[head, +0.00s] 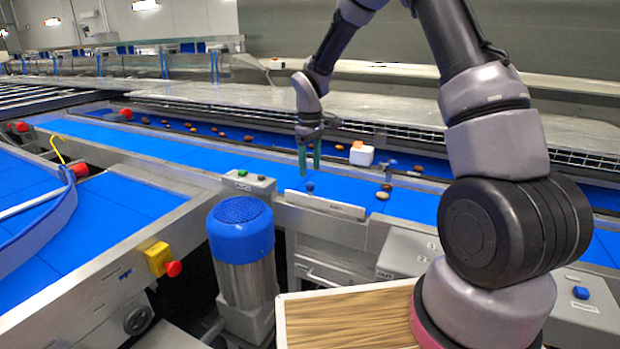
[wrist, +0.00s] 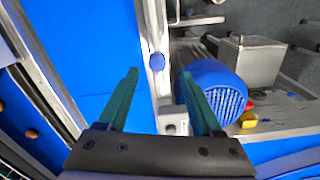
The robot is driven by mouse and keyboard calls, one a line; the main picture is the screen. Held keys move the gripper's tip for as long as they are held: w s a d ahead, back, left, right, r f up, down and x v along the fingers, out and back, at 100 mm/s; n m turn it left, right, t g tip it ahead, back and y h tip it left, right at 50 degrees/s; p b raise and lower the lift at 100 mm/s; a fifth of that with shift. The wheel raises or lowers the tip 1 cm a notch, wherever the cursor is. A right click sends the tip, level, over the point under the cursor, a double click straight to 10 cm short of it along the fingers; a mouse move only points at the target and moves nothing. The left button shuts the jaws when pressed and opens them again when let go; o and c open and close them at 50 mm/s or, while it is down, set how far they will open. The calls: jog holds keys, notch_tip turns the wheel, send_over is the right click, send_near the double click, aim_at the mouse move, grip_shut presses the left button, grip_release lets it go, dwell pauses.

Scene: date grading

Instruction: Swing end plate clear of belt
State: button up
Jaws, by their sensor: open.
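The end plate (head: 325,205) is a pale, low upright strip along the near edge of the blue belt (head: 350,192), with a small blue knob (head: 309,187) near its left end. My gripper (head: 310,172) is open, fingers pointing down, just above the knob in the head view. In the wrist view the knob (wrist: 157,62) shows between and slightly beyond the two green fingertips (wrist: 158,75), with no visible contact. The plate (wrist: 153,28) runs away from the knob as a pale strip there. Nothing is in the jaws.
A blue-capped motor (head: 240,228) stands left of the plate; it is close to the right finger in the wrist view (wrist: 213,85). A small control box (head: 248,183) sits beside the plate. Several dates and a white block (head: 361,155) lie on the far belt area.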

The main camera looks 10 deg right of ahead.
jog(key=shift+r, duration=2.65)
jog(key=s+d+r+m+t, duration=0.1)
jog(key=s+d+r+m, duration=0.3)
jog(key=r, duration=0.4)
jog(key=s+d+r+m+t, duration=0.1)
jog(key=s+d+r+t, duration=0.1)
jog(key=s+d+r, duration=0.35)
jog(key=s+d+r+m+t+y, duration=0.1)
jog(key=s+r+m, duration=0.3)
jog(key=s, duration=0.5)
jog(key=s+d+r+m+t+y, duration=0.1)
jog(key=s+d+r+m+t, duration=0.1)
jog(key=s, duration=0.7)
notch_tip(320, 180, up, 3)
jog(key=shift+s+d+m+t, duration=0.3)
jog(key=shift+m+t, duration=0.3)
jog(key=shift+m, duration=0.4)
